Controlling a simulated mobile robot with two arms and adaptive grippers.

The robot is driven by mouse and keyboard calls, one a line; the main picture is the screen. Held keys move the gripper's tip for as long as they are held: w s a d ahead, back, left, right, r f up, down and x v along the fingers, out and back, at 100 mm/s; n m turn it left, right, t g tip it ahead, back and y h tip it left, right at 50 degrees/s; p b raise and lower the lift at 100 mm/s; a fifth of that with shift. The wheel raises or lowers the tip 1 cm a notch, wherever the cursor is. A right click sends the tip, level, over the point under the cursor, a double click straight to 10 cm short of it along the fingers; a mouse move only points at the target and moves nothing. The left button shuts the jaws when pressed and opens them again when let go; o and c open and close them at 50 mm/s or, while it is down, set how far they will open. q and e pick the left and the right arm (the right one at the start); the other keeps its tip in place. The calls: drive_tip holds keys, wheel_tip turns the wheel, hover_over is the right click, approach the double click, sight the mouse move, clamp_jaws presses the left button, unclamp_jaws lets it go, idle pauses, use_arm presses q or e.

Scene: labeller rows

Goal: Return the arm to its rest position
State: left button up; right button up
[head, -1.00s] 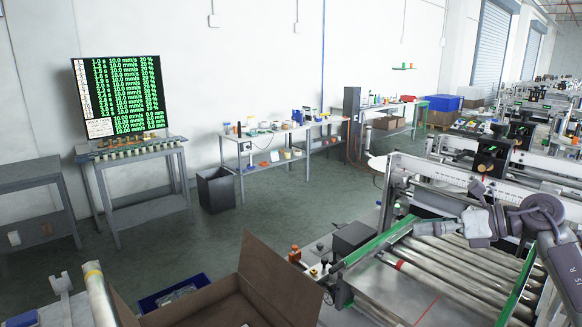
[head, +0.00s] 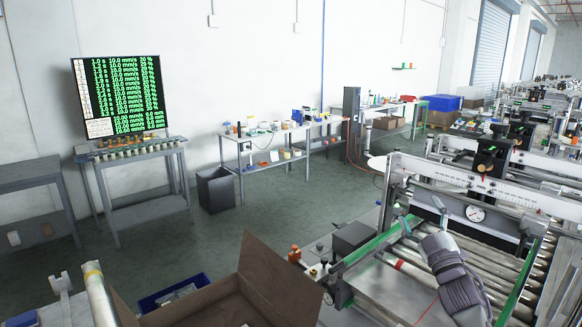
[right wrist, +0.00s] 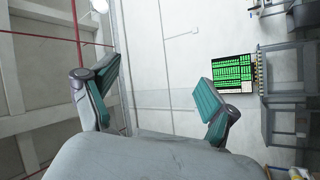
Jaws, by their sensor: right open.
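My right gripper (head: 422,215) is over the roller conveyor (head: 408,289) at the right of the head view, with my arm coming up from the lower right. Its fingers are spread and nothing is between them. In the right wrist view the two teal-padded fingers (right wrist: 150,95) stand wide apart and empty, with the wall and ceiling behind them. My left gripper is in neither view.
A labeller frame with a scale bar and a round dial (head: 475,213) stands just behind my right gripper. An open cardboard box (head: 262,277) is at the bottom middle. A grey bin (head: 216,190) and a screen (head: 120,96) are farther back. Floor between is clear.

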wheel_tip(320, 180, down, 22)
drive_tip(key=d+m+g+h+b, duration=0.2)
drive_tip(key=d+m+g+h, duration=0.15)
drive_tip(key=m+g, duration=0.4)
drive_tip(key=s+a+f+m+g+b, duration=0.1)
drive_tip(key=s+f+g, duration=0.1)
drive_tip(key=s+f, duration=0.65)
drive_tip(key=s+a+f+g+b, duration=0.1)
drive_tip(key=s+a+f, duration=0.15)
drive_tip(key=f, duration=1.15)
drive_tip(key=s+f+m+g+b, duration=0.1)
drive_tip(key=s+f+g, duration=0.1)
drive_tip(key=s+f, duration=0.65)
drive_tip(key=s+a+f+g+b, duration=0.1)
drive_tip(key=s+a+f+g, duration=0.2)
drive_tip(key=s+f, duration=1)
drive_tip(key=s+a+f+g+b, duration=0.1)
drive_tip(key=s+f, duration=0.4)
drive_tip(key=s, duration=0.6)
drive_tip(key=s+a+f+g+b, duration=0.1)
drive_tip(key=s+a+f+g, duration=0.1)
drive_tip(key=s+f, duration=0.4)
drive_tip(key=s+a+f+g+b, duration=0.1)
drive_tip(key=s+f+g, duration=0.2)
drive_tip(key=s, duration=1.2)
wheel_tip(320, 180, down, 2)
drive_tip(key=shift+s+a+f, duration=0.2)
drive_tip(key=shift+s+a, duration=0.1)
drive_tip(key=shift+a, duration=0.1)
